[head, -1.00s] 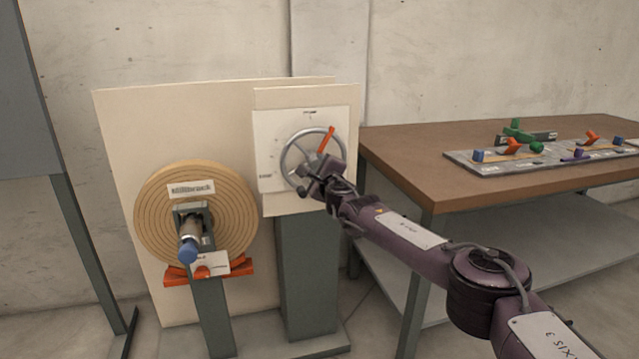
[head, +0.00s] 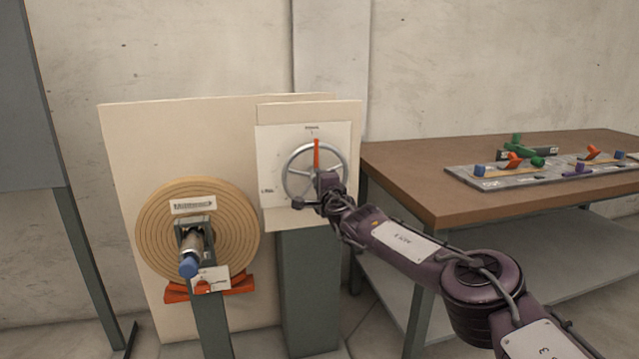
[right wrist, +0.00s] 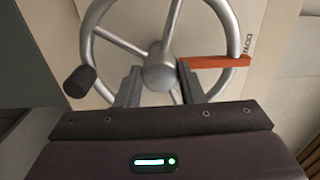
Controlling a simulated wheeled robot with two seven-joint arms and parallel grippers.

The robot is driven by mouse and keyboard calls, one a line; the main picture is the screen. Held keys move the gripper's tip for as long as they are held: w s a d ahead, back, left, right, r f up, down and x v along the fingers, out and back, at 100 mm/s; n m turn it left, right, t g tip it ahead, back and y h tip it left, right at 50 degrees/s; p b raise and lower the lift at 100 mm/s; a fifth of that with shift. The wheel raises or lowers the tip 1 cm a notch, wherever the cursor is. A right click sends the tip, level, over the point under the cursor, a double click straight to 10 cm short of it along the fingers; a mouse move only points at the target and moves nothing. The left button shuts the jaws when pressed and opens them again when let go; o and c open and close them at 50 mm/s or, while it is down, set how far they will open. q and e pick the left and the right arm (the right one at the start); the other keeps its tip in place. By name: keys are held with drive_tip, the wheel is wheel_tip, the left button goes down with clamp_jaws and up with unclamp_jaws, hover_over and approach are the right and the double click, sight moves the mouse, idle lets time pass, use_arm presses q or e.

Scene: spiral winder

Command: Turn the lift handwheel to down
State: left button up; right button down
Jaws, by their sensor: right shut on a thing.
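The lift handwheel (head: 284,172) is a grey spoked wheel on a white dial plate (head: 272,143). A red pointer (head: 316,154) at the wheel stands nearly straight up, toward a small label at the plate's top. A dark crank knob (head: 298,203) is at the lower left. My right gripper (head: 325,182) is at the wheel's middle. In the right wrist view its two fingers (right wrist: 155,85) are on either side of the hub (right wrist: 160,72), shut on the handwheel. The red pointer (right wrist: 215,62) lies just right of the right finger. My left gripper is out of view.
Left of the wheel is a tan spiral disc (head: 150,225) with a blue-tipped spindle (head: 188,266) and an orange bracket (head: 240,284). On the right, a brown table (head: 400,175) bears a grey board (head: 480,180) with coloured handles. A grey pedestal (head: 310,280) stands below the wheel.

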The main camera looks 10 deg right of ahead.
drive_tip(key=c, duration=1)
unclamp_jaws()
drive_tip(key=shift+o, duration=0.2)
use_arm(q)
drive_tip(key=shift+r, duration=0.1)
use_arm(e)
drive_tip(key=shift+s, duration=0.15)
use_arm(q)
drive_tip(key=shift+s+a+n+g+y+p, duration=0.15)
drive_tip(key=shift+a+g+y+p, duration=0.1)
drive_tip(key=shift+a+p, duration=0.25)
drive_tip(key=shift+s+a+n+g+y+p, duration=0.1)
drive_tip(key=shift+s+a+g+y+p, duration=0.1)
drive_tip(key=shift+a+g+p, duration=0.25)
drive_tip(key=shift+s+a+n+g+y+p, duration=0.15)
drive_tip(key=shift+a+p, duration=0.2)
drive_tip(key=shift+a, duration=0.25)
use_arm(e)
drive_tip(key=s, duration=0.7)
drive_tip(key=shift+s+d, duration=0.2)
drive_tip(key=shift+s, duration=0.1)
